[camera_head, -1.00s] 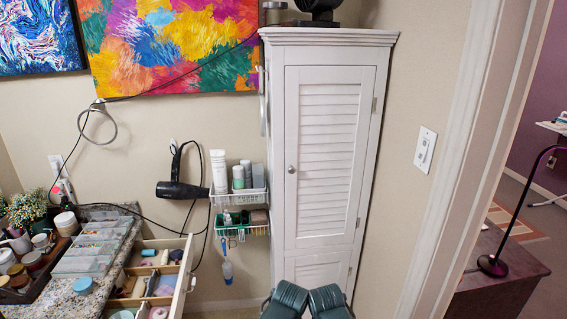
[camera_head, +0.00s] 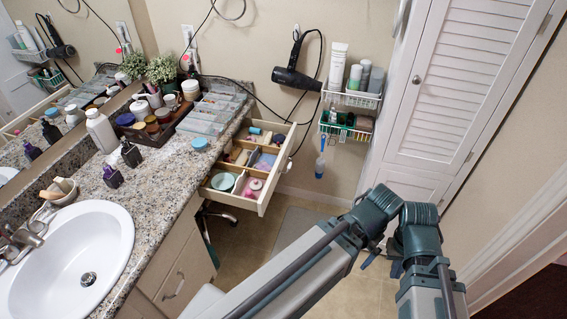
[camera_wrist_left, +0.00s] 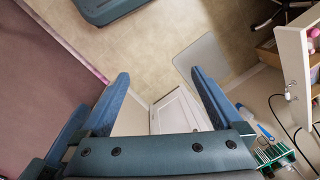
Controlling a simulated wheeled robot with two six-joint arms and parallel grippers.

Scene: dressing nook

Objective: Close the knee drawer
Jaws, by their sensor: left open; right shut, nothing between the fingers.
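The knee drawer (camera_head: 248,168) stands pulled out from under the granite counter, with small toiletries in its divided compartments. In the left wrist view the drawer front (camera_wrist_left: 295,55) shows at the upper right, apart from my left gripper. My left gripper (camera_wrist_left: 160,82) is open, with its two blue fingers spread and nothing between them. My right gripper (camera_head: 396,268) is shut and empty, partly hidden behind my arm links, right of the drawer and apart from it.
A granite counter (camera_head: 160,170) with a sink (camera_head: 75,255) runs along the left. A wire rack (camera_head: 350,97) and hair dryer (camera_head: 297,78) hang behind the drawer. A white louvred cabinet (camera_head: 455,90) stands at right. A grey mat (camera_head: 298,228) lies on open floor between.

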